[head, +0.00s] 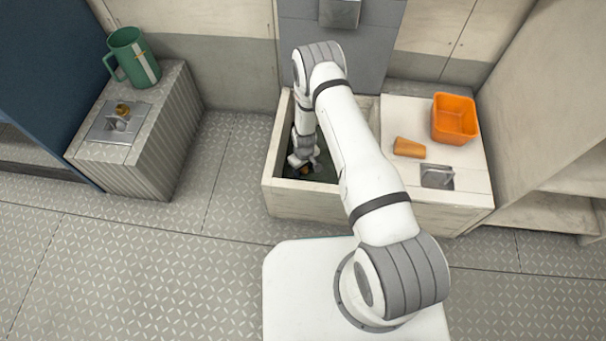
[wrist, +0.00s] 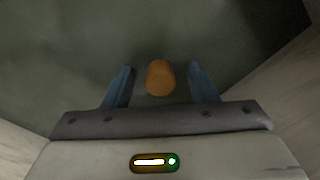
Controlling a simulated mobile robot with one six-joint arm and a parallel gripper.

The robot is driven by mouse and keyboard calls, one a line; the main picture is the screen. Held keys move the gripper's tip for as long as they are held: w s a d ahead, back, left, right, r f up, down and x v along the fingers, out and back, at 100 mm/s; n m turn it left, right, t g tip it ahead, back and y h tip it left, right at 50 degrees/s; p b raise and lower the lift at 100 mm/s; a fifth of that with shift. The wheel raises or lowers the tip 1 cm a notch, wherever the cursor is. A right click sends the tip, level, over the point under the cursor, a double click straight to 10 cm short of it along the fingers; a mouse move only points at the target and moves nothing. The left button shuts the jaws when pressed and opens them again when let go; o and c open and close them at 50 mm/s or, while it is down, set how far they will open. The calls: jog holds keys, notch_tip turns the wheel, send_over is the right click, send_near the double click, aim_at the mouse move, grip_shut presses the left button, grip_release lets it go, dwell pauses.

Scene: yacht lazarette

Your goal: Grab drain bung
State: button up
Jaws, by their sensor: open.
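A small orange-brown, rounded piece, which looks like the drain bung (wrist: 160,77), is in the wrist view between the two blue fingers of my gripper (wrist: 160,70). The fingers are open, with a gap on both sides of it. In the head view my gripper (head: 304,166) is down inside the open pale bin, pointing at its dark floor. The piece is mostly hidden there by the gripper, with only a bit of brown showing. I cannot tell how far down the fingers reach around it.
The bin's walls (head: 300,201) stand close around my gripper. On the counter to the right are an orange tapered piece (head: 409,148), an orange tub (head: 455,119) and a recessed latch (head: 437,177). A green mug (head: 132,58) and a brass-coloured knob (head: 123,110) are on the left locker.

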jog(key=shift+c, duration=0.2)
jog(key=c, duration=1)
